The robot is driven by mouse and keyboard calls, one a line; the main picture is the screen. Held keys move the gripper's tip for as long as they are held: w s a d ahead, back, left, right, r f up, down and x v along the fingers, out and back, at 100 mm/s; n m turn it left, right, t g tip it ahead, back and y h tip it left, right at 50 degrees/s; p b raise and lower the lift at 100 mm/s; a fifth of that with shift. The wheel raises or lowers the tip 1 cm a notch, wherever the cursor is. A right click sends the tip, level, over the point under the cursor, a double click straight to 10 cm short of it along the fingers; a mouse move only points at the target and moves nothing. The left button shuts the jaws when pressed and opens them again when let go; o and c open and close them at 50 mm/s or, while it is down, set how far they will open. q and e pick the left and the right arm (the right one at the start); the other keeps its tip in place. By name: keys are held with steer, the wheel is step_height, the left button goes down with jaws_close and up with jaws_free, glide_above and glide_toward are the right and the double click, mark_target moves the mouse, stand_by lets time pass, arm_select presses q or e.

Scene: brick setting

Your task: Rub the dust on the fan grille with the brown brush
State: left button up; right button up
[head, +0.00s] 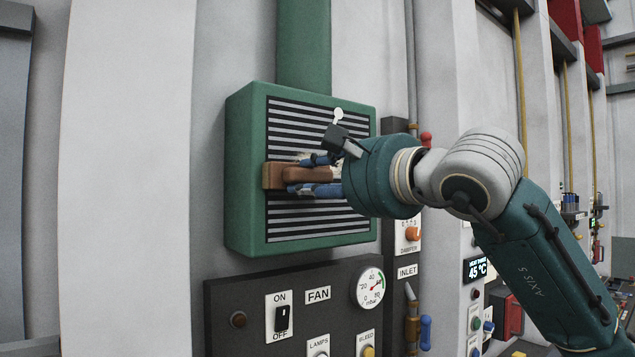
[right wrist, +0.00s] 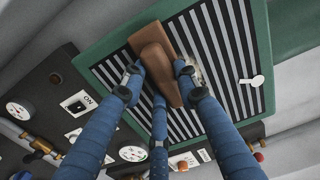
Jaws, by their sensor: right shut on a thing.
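The fan grille (head: 320,222) has dark slats in a green square housing on the wall. It also fills the middle of the right wrist view (right wrist: 222,60). My right gripper (head: 308,175) has blue fingers and is shut on the handle of the brown brush (head: 274,176). The brush head is at or against the slats, left of the grille's middle in the head view; exact contact is hard to tell. A pale dust patch (right wrist: 195,72) shows on the slats beside one finger, partly hidden by it. My left gripper is not in view.
A dark control panel (head: 240,300) with an ON/OFF switch (head: 282,318) and a gauge (head: 370,287) is mounted below the housing. A white tab (head: 338,115) sits at the grille's upper right. An orange knob (head: 412,233) is to its right. The wall left of the housing is bare.

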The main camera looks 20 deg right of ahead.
steer(key=shift+r+p, duration=0.35)
steer(key=shift+r, duration=0.4)
steer(key=shift+w+d, duration=0.35)
steer(key=shift+d, duration=0.45)
steer(key=w+d+p, duration=0.3)
steer(key=w+d, duration=0.1)
steer(key=d, duration=0.8)
steer(key=shift+w, duration=0.2)
steer(key=shift+s+f, duration=0.1)
steer(key=shift+b+v, duration=0.9)
steer(key=shift+v, duration=2)
